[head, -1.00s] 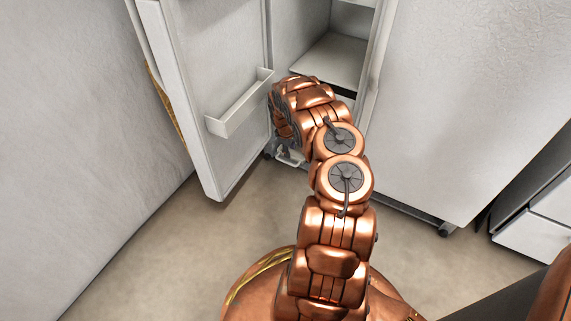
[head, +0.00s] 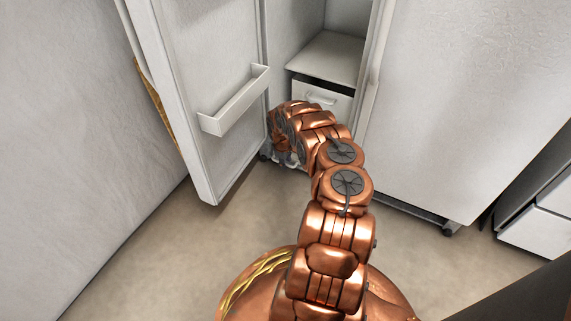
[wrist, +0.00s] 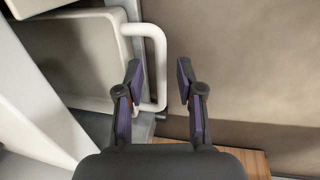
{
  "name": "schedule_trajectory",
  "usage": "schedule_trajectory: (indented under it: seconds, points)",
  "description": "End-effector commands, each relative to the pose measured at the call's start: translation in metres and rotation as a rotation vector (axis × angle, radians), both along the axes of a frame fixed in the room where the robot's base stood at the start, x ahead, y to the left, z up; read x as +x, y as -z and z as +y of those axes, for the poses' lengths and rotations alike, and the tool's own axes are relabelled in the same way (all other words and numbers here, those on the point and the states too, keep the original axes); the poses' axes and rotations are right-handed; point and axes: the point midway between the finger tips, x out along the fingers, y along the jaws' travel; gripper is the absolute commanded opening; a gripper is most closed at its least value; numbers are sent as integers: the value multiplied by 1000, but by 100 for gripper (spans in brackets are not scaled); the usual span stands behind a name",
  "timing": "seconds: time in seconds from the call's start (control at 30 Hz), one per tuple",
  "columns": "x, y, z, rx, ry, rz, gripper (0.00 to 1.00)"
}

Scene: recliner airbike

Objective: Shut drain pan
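In the wrist view, a white loop handle (wrist: 158,60) sticks out from a pale box-like front (wrist: 85,55), which looks like the drain pan low on the fridge. My gripper (wrist: 160,75) is open, with its two dark fingers apart. The handle's long bar shows between the fingers, nearer the left one; I cannot tell whether they touch. In the head view, my gripper is hidden behind my copper arm, low at the fridge's base. A small part of the pan or its handle shows there (head: 287,158), mostly hidden.
The fridge door (head: 200,100) stands open at left, with a door shelf (head: 235,103). Inside the fridge are a shelf (head: 330,58) and a white drawer (head: 328,97). A closed white panel (head: 470,100) stands at right. The floor (head: 160,265) in front is clear.

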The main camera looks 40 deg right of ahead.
Motion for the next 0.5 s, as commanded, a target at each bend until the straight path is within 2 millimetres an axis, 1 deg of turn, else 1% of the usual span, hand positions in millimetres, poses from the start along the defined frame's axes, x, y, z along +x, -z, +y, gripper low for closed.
schedule_trajectory:
  seconds: [0.3, 0.37, 0.5]
  points:
    - [0, 1, -1, -1, 0, 0, 37]
    - [0, 1, -1, -1, 0, 0, 32]
    - [0, 1, -1, -1, 0, 0, 17]
